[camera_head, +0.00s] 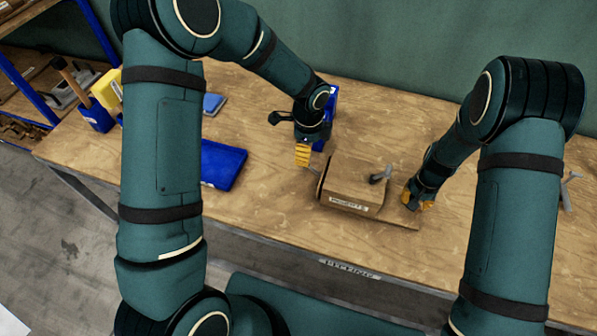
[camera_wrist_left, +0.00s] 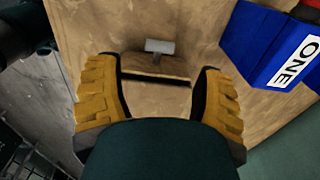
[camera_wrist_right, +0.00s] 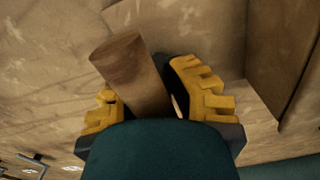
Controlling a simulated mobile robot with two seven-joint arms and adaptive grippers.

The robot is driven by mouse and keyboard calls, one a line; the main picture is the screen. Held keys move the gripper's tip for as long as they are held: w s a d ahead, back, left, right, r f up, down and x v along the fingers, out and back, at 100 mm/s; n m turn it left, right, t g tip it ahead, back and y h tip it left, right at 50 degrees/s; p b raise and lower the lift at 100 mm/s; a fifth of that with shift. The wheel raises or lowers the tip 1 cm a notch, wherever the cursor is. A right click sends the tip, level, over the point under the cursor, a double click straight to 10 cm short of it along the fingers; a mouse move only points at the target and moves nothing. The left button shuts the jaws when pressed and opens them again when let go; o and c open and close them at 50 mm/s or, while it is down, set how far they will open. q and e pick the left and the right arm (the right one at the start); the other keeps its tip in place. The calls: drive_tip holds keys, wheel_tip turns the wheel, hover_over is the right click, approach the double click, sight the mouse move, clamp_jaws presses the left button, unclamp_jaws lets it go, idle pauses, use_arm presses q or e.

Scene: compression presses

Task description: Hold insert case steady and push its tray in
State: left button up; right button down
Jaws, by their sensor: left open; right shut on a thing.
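The insert case (camera_head: 352,182), a brown box with a white label, stands on the workbench. My left gripper (camera_head: 303,158) is open at its left end. The left wrist view shows the tray's front (camera_wrist_left: 155,66) with a small grey pull (camera_wrist_left: 160,47) and a dark gap beside it, ahead of the open left fingers (camera_wrist_left: 158,105). My right gripper (camera_head: 418,196) is low at the case's right end. In the right wrist view it is shut on a round wooden handle (camera_wrist_right: 132,75), beside the case's wall (camera_wrist_right: 285,50). The handle's lower end is hidden.
A blue bin marked ONE (camera_wrist_left: 283,45) stands behind the left gripper. A blue tray (camera_head: 222,165) lies left; a grey tool (camera_head: 567,188) lies far right. The workbench (camera_head: 265,225) is clear in front.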

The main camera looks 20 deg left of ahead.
use_arm(q)
drive_tip(key=shift+r, duration=2.25)
use_arm(e)
drive_tip(key=shift+s, duration=0.1)
drive_tip(key=c, duration=1)
unclamp_jaws()
drive_tip(key=shift+r, duration=0.1)
